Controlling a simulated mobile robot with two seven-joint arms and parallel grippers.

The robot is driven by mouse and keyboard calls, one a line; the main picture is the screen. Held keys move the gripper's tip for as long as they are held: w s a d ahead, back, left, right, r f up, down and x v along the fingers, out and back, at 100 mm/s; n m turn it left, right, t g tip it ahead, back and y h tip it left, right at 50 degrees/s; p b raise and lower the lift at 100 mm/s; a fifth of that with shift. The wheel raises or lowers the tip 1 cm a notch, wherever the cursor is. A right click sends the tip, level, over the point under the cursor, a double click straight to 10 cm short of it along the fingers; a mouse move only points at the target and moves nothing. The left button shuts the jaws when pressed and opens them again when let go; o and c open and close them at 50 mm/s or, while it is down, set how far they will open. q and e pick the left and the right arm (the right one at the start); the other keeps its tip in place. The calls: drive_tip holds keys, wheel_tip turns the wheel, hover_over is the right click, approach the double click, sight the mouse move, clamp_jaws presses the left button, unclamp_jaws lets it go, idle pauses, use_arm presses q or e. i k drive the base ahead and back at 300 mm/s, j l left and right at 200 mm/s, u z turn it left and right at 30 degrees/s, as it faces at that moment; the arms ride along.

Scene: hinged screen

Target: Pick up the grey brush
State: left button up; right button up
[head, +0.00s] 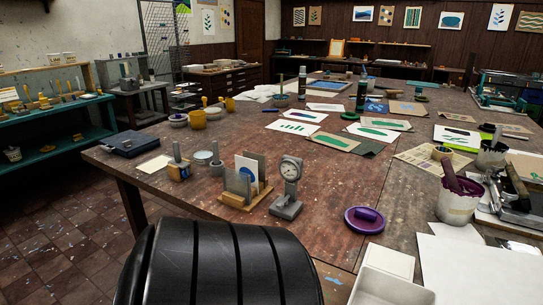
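I cannot pick out the grey brush for sure. On the near left part of the wooden table (330,205), a small grey upright piece with a round base (217,168) stands beside a tan block with a grey handle-like top (179,172). Either could be a brush, but they are too small to tell. Neither of my grippers is in view.
A dial gauge on a grey stand (288,188) and a wooden holder with cards (246,182) stand near the front edge. A purple lid (364,219), a white bucket (457,207) and a white tray (384,275) are to the right.

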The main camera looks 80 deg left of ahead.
sight(215, 144)
drive_tip(key=u, duration=2.95)
drive_tip(key=z, duration=2)
drive_tip(key=u, duration=2)
drive_tip(key=z, duration=0.2)
